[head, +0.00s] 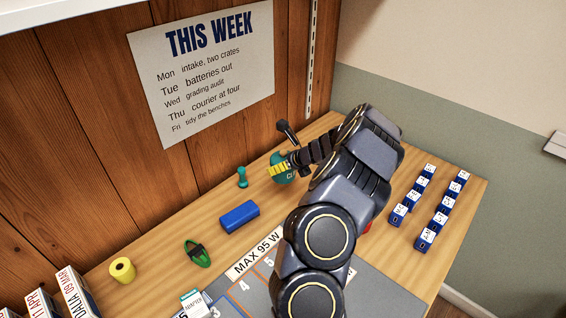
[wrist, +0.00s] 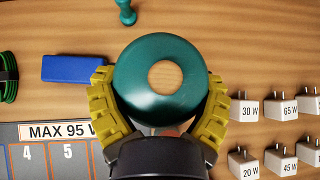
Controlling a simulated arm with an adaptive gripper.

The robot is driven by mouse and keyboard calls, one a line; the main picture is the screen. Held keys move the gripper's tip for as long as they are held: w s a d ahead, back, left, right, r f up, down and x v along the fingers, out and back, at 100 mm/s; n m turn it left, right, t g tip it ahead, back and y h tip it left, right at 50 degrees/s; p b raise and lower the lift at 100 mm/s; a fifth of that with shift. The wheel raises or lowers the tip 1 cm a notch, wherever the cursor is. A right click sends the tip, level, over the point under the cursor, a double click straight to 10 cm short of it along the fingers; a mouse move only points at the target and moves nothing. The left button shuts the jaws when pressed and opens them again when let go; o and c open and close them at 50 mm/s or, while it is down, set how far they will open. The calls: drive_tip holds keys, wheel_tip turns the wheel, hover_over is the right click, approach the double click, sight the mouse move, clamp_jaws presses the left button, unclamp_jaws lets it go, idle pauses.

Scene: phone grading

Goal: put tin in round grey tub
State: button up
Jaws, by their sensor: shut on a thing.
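The tin (wrist: 135,75), round and teal with a tan disc in the middle of its top, sits between the yellow fingers of my gripper (wrist: 160,85) in the wrist view. The fingers are shut on its left and right sides. In the head view, the tin (head: 287,177) shows partly behind a yellow finger of my gripper (head: 279,169), near the back of the bench. I cannot tell whether it touches the bench. I see no round grey tub in either view; my arm hides part of the bench.
A blue block (head: 240,217), a small teal knobbed piece (head: 242,178), a green coil (head: 198,254) and a yellow roll (head: 122,270) lie to the left. Several labelled chargers (head: 424,238) stand in rows at right. A grey numbered mat (head: 376,290) lies in front. A wooden wall (head: 205,165) stands behind.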

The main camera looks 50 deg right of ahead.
sight(277, 175)
drive_tip(key=s+a+r, duration=0.1)
drive_tip(key=s+a, duration=0.1)
drive_tip(key=s, duration=0.1)
drive_tip(key=s+a+r, duration=0.1)
drive_tip(key=a, duration=0.1)
drive_tip(key=shift+s+r, duration=0.2)
drive_tip(key=shift+r, duration=0.15)
